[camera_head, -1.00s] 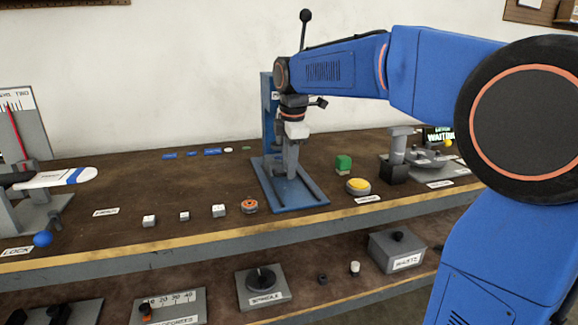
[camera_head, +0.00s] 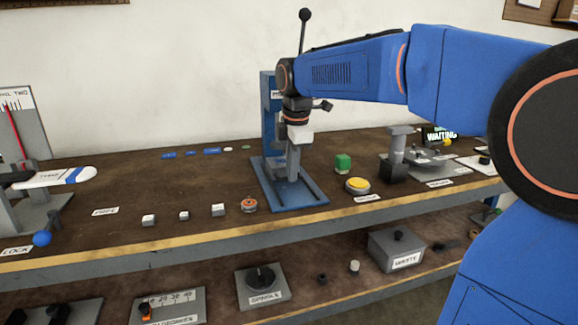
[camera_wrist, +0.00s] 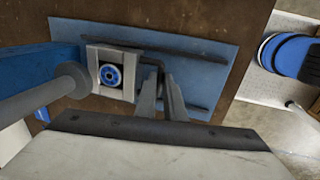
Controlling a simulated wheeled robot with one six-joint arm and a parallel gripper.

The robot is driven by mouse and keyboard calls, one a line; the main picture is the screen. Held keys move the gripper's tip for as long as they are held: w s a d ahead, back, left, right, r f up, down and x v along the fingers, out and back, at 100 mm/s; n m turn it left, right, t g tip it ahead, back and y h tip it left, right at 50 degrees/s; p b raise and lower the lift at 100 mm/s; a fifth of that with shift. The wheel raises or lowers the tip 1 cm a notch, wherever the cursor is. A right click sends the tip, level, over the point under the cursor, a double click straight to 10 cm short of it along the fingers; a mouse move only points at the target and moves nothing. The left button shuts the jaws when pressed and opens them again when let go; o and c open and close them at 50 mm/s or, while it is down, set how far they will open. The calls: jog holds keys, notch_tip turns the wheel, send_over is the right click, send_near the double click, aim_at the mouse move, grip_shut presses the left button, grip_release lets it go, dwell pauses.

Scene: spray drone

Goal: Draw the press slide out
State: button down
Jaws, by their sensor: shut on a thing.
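The blue press (camera_head: 268,115) stands upright on its blue base plate (camera_head: 312,204), with a black-knobbed lever above. In the wrist view, the press slide (camera_wrist: 98,88) is a pale grey block holding a round blue part (camera_wrist: 112,75). It sits over the base plate (camera_wrist: 205,50) between dark rails. My gripper (camera_head: 292,175) reaches down in front of the press. In the wrist view, my gripper's fingers (camera_wrist: 162,78) are close together at a dark bent handle (camera_wrist: 153,70) beside the slide. The grip itself is partly hidden by the fingers.
Small white blocks (camera_head: 184,216) and an orange-and-black round part (camera_head: 249,205) lie left of the press. A wall rises behind the bench.

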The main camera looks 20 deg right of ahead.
jog(key=s, duration=1.2)
jog(key=shift+s, duration=0.1)
jog(key=shift+f, duration=0.1)
jog(key=c, duration=1.8)
grip_release()
jog(key=shift+s, duration=0.15)
jog(key=shift+c, duration=0.2)
jog(key=shift+r, duration=0.2)
jog(key=s+r, duration=0.3)
jog(key=r, duration=1.3)
jog(key=shift+r, duration=0.4)
jog(key=shift+s, duration=0.15)
